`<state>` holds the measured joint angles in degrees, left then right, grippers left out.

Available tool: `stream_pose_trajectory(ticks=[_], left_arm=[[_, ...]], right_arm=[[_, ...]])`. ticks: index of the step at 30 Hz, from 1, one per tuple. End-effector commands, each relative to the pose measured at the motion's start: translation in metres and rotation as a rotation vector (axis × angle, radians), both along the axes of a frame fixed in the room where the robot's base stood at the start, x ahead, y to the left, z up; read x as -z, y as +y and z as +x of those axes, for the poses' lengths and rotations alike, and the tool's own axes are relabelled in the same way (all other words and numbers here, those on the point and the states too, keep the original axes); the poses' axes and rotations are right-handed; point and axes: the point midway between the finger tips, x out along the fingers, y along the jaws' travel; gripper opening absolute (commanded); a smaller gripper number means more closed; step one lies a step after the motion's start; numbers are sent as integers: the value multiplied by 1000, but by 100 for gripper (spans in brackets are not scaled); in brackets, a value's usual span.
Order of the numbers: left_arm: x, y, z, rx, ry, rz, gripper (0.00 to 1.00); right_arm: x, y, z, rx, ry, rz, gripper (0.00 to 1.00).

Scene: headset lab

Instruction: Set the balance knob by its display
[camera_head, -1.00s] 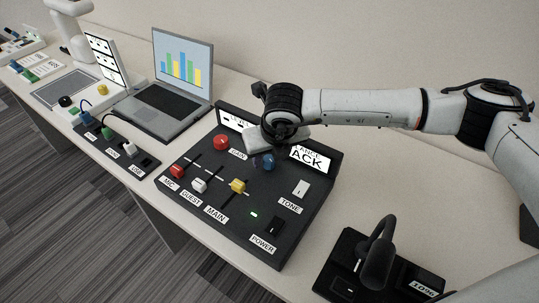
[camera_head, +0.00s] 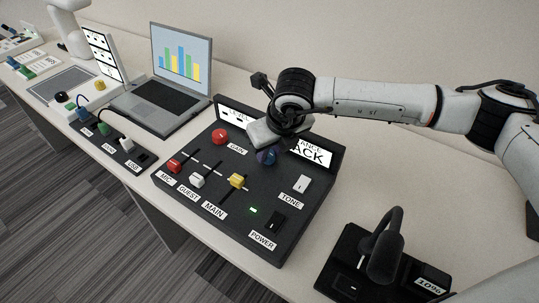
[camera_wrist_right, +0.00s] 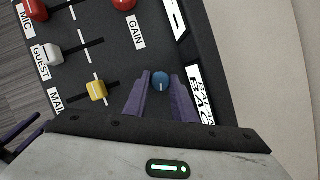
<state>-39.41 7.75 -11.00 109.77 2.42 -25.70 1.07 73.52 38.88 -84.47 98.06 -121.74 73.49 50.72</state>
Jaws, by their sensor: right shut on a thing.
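The balance knob is a blue round knob (camera_head: 266,156) on the upper right of the black mixer panel (camera_head: 285,236). It also shows in the right wrist view (camera_wrist_right: 160,80), with a white line on its top. My right gripper (camera_head: 267,155) reaches down over it, its fingers on either side in the right wrist view (camera_wrist_right: 160,84), shut on the knob. The display (camera_head: 312,151) behind the knob is white with black letters. The gripper hides part of it; "ACK" can be read, with the end of a label above.
A microphone base (camera_head: 348,284) stands at front right. A laptop (camera_head: 165,98) stands to the left.

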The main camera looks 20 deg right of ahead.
Motion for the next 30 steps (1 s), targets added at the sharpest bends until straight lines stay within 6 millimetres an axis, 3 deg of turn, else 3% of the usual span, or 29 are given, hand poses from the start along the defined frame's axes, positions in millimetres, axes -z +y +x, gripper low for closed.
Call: stream_pose_trajectory(ticks=[3, 15, 30], left_arm=[[14, -4, 2, 9, -7, -1, 31], [28, -16, 9, 28, -19, -7, 31], [33, -19, 13, 27, -32, -17, 31]], right_arm=[[6, -2, 0, -97, -2, 2, 2], [3, -5, 2, -466, -1, 1, 2], [0, -6, 3, -770, 0, 0, 2]])
